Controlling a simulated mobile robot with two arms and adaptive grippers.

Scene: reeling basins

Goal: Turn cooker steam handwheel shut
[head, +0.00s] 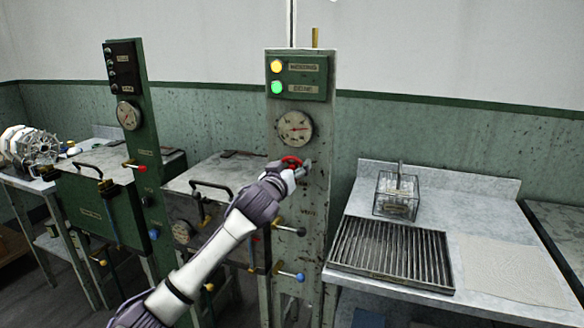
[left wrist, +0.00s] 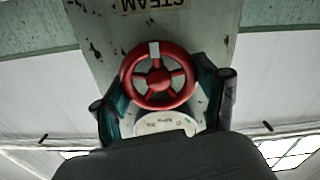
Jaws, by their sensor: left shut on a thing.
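The red steam handwheel (head: 291,161) is on the front of the green-grey column (head: 313,210), below a round gauge (head: 295,128). In the left wrist view the handwheel (left wrist: 157,76) shows its spokes and a pale mark at its rim, near an upside-down STEAM label (left wrist: 152,5). My left gripper (head: 298,170) reaches the handwheel from the front and hides part of it in the head view. Its two fingers (left wrist: 164,92) stand on either side of the rim and are shut on it. My right gripper is not in view.
A yellow lamp (head: 277,66) and a green lamp (head: 277,88) glow on the column's top panel. Levers with black (head: 301,231) and blue (head: 299,277) knobs stick out below. A slatted tray (head: 452,289) and wire basket (head: 397,194) are on the right bench.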

